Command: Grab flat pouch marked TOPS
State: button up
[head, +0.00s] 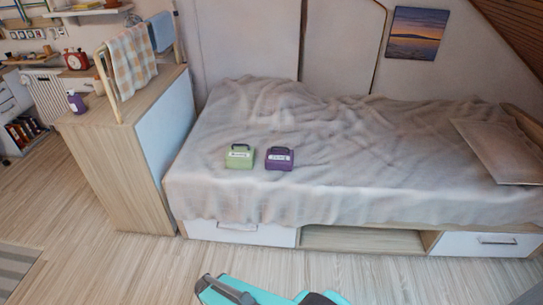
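No flat pouch with a readable TOPS marking shows in the head view. Two small labelled cases with handles stand side by side on the bed (400,190), near its front edge. The left one is a green case (239,162) with a pale label. The right one is a purple case (279,164) with a pale label. Both labels are too small to read. They look boxy and sit slightly apart. Teal parts of my arm show at the bottom edge, well short of the bed; my gripper cannot be made out.
Under the bed are a left white drawer (240,235), an open niche (362,241) and a right white drawer (487,244); both drawers look shut. A wooden cabinet (118,182) stands left of the bed. A pillow (500,150) lies at right. Floor before the bed is clear.

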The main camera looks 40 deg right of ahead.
aim_at(277, 158)
jog(key=u, duration=0.1)
jog(key=i, duration=0.95)
jog(key=u, duration=0.35)
